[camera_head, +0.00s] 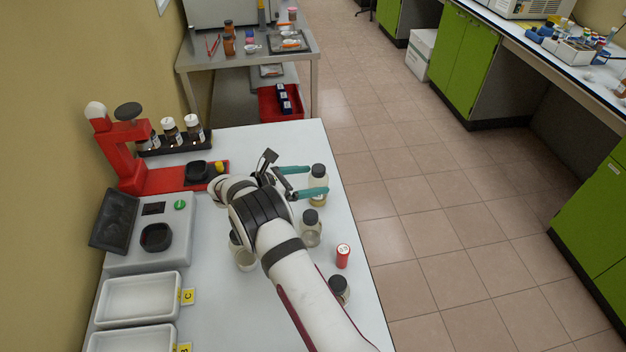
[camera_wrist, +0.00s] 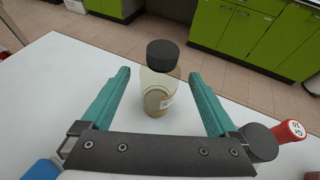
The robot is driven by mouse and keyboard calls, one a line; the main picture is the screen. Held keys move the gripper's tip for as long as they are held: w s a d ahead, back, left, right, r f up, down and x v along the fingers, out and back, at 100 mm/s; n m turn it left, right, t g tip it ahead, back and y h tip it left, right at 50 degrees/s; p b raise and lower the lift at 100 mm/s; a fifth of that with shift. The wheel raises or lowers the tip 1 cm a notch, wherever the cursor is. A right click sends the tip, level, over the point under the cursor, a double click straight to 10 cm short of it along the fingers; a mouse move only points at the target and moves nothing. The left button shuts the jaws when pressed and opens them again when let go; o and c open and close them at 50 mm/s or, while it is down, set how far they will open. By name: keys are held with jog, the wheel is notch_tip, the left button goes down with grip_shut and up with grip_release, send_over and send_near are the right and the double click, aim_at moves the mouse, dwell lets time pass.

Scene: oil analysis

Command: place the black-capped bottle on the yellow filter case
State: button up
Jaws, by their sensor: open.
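A clear bottle with a black cap and amber liquid (camera_head: 318,185) stands upright near the table's right edge. In the wrist view the same bottle (camera_wrist: 158,92) stands between the two teal fingers, with visible gaps on both sides. My gripper (camera_head: 319,180) is open around or just short of it, and it also shows open in the wrist view (camera_wrist: 159,73). Other black-capped bottles stand nearer the camera: one (camera_head: 311,232) beside my arm, one (camera_head: 339,288) further down. A small yellow item (camera_head: 220,167) lies on the red stand; I cannot tell whether it is the filter case.
On the left are the red stand (camera_head: 140,180), a grey instrument (camera_head: 150,245) and white trays (camera_head: 140,298). A black rack of bottles (camera_head: 172,140) stands at the back. The table's right edge is close to the bottles.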

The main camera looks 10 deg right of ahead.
jog(key=v, duration=1.1)
jog(key=s+d+r+m+g+y, duration=0.2)
jog(key=s+d+r+m, duration=0.25)
jog(key=s, duration=0.25)
jog(key=s+d+r+m+g+y, duration=0.2)
jog(key=s+d+r+m+y, duration=0.1)
jog(key=s+m, duration=0.35)
jog(key=s+d+r+m+g+y, duration=0.2)
jog(key=s+d+r+m, duration=0.2)
jog(key=s, duration=0.4)
jog(key=s+a+m+y, duration=0.2)
jog(key=s+m, duration=0.4)
jog(key=s, duration=0.3)
jog(key=s+a+f+m+y, duration=0.1)
jog(key=s+a+m+y, duration=0.2)
jog(key=s+m+y, duration=0.2)
jog(key=s+m, duration=0.2)
jog(key=s, duration=0.2)
jog(key=shift+t, duration=0.4)
